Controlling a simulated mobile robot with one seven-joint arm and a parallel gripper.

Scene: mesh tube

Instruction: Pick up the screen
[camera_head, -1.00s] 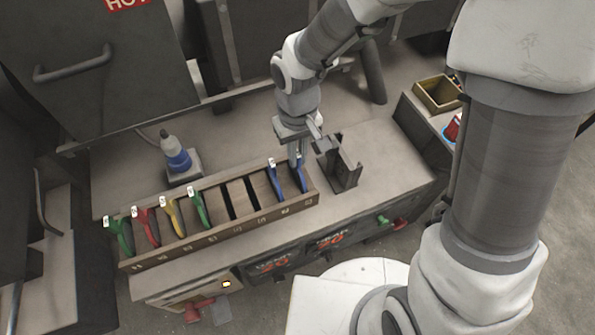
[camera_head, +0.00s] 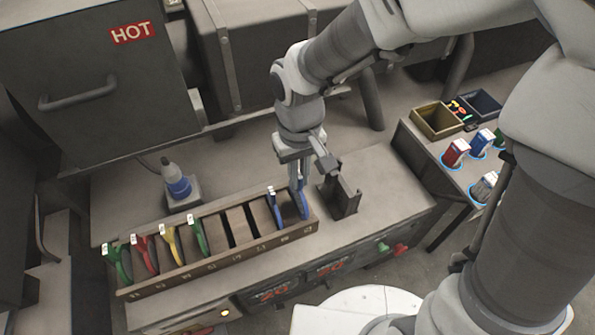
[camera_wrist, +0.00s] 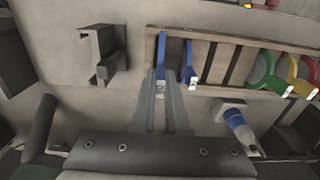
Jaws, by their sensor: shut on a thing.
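A wooden rack (camera_head: 215,262) on the bench holds several flat, colour-handled screens upright in slots. Two blue screens stand towards its right end. My gripper (camera_head: 297,186) points down and is shut on the top of the rightmost blue screen (camera_head: 303,206), which still sits in the end slot. In the wrist view my fingers (camera_wrist: 161,92) meet at the white tag of this blue screen (camera_wrist: 161,52). The other blue screen (camera_wrist: 188,62) stands beside it, apart from my fingers. The lower part of the held screen is hidden by the rack.
A dark metal bracket (camera_head: 343,196) stands just right of the rack. A blue-and-white bottle-like device (camera_head: 178,182) stands behind it. Green, yellow and red screens fill left slots; middle slots are empty. A side table with bins (camera_head: 436,121) is at right.

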